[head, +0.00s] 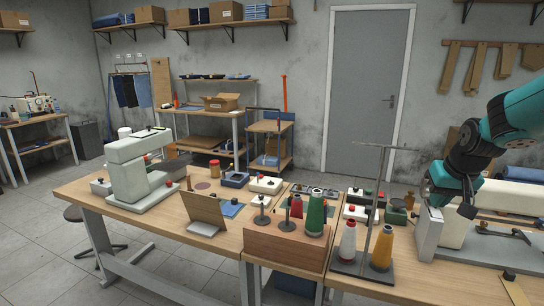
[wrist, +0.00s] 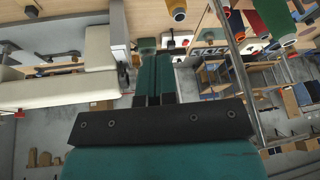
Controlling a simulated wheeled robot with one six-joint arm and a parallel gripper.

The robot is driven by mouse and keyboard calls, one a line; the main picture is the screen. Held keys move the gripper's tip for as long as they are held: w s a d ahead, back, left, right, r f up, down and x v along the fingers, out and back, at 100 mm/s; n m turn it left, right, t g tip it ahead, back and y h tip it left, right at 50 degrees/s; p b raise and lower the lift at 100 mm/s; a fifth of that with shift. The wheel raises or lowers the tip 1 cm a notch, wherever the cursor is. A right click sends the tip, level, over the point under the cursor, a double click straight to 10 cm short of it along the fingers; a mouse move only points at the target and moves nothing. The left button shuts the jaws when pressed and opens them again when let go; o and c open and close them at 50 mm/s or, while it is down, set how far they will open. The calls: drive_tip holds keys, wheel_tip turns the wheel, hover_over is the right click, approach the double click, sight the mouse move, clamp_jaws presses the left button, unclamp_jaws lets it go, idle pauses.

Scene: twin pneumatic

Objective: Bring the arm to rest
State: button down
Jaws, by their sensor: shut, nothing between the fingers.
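My arm (head: 510,115), teal and black, reaches in from the right edge in the head view. It is bent down over the right part of the workbench. My gripper (head: 442,190) is in front of a pale sewing machine and looks close to its grey-white end. Whether they touch I cannot tell. In the wrist view, which is upside down, the teal fingers of my gripper (wrist: 154,62) lie side by side, shut, with nothing held. The machine's pale body (wrist: 100,50) is to their left.
A thread stand (head: 372,215) with white and yellow cones is left of my gripper. A wooden block (head: 290,248) carries red and green cones. Another sewing machine (head: 140,175) stands on the bench's left. A grey door (head: 365,90) is behind. Free space is above the bench.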

drive_tip(key=s+a+n+g+y+b, duration=0.2)
drive_tip(key=s+a+n+y+b, duration=0.15)
drive_tip(key=s+a, duration=1.1)
drive_tip(key=s+a+f+n+g+b, duration=0.1)
drive_tip(key=s+a+n, duration=0.1)
drive_tip(key=s+a, duration=0.3)
drive_tip(key=s+a+f+n+g+b, duration=0.1)
drive_tip(key=s+a, duration=0.4)
drive_tip(key=s, duration=0.7)
drive_tip(key=shift+f+n+g+y+b, duration=0.35)
drive_tip(key=shift+f+n+b, duration=0.25)
drive_tip(key=shift+n, duration=0.65)
